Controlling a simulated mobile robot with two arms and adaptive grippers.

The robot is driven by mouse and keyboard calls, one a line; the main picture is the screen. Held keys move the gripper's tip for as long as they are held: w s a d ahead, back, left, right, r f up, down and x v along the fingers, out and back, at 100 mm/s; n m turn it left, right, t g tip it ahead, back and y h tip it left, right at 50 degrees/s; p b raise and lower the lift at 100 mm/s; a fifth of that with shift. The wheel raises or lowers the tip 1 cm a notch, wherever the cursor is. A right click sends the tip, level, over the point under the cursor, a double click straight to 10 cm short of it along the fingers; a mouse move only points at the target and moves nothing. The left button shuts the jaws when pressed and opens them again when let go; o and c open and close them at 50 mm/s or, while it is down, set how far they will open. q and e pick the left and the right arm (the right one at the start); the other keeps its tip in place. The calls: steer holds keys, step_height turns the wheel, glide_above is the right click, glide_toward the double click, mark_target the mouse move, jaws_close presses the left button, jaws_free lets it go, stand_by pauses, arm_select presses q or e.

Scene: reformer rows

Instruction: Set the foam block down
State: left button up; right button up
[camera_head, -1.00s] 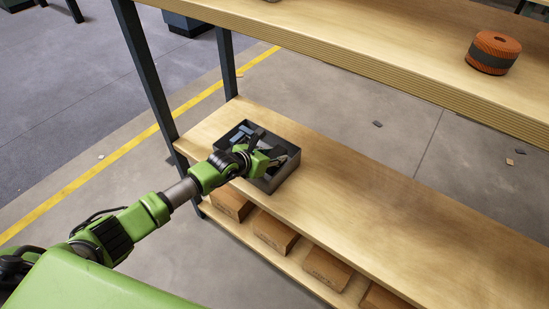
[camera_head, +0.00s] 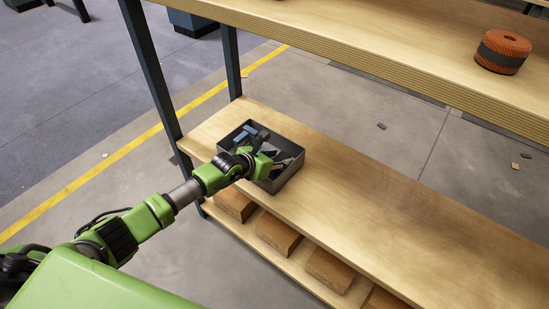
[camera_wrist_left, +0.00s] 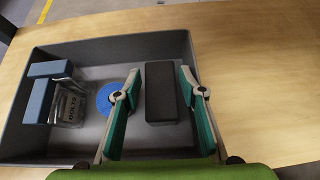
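A dark block (camera_wrist_left: 165,92), which I take to be the foam block, lies in a grey open-topped tray (camera_wrist_left: 110,44) in the left wrist view. My left gripper (camera_wrist_left: 160,69) is over the tray, with its two teal-padded fingers apart on either side of the block. Whether that finger touches is unclear. In the head view my left gripper (camera_head: 272,152) hides part of the tray (camera_head: 290,172). My right gripper is in neither view.
The tray also holds a blue disc (camera_wrist_left: 109,98), blue blocks (camera_wrist_left: 40,100) and a clear labelled item (camera_wrist_left: 72,107). It sits at the left end of a wooden shelf (camera_head: 370,210). Brown boxes (camera_head: 277,235) stand below; an orange-and-black roll (camera_head: 503,52) is on the upper shelf.

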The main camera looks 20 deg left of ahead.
arm_select(q)
steer(key=shift+s+r+p, duration=0.15)
steer(key=shift+r+p, duration=0.4)
steer(key=shift+r, duration=0.2)
steer(key=v, duration=1)
steer(key=shift+p, duration=0.3)
steer(key=shift+v, duration=0.8)
